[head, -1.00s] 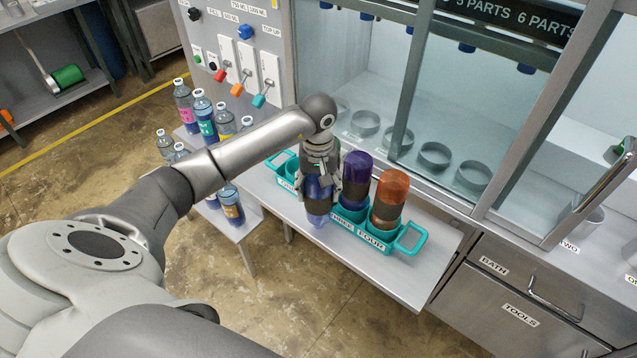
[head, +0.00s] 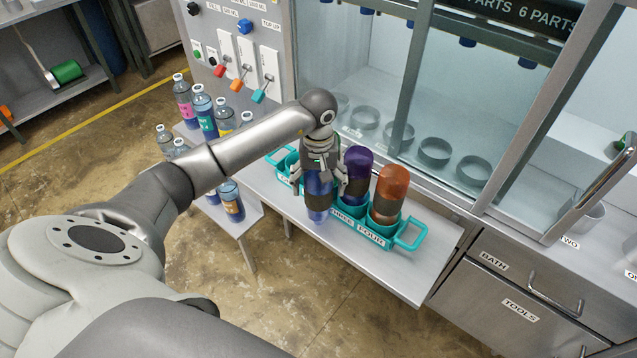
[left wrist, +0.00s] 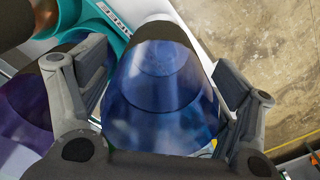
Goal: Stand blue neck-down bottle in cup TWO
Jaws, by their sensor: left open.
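The blue bottle (head: 318,190) is neck-down with a dark band around its middle. In the head view it overlaps the front edge of the teal rack (head: 408,238) between the labels of cups ONE and THREE and covers the label there. I cannot tell whether its neck is inside cup TWO or in front of it. My left gripper (head: 320,182) is open, its fingers on either side of the bottle. In the left wrist view the bottle (left wrist: 160,95) lies between the spread fingers, with a gap visible at the right finger. My right gripper is not in view.
A purple bottle (head: 357,178) and an orange bottle (head: 388,195) stand neck-down in cups THREE and FOUR. Several bottles (head: 203,110) stand on the shelf at left. A glass-fronted cabinet (head: 350,60) is behind the rack. The bench (head: 400,275) right and front of the rack is clear.

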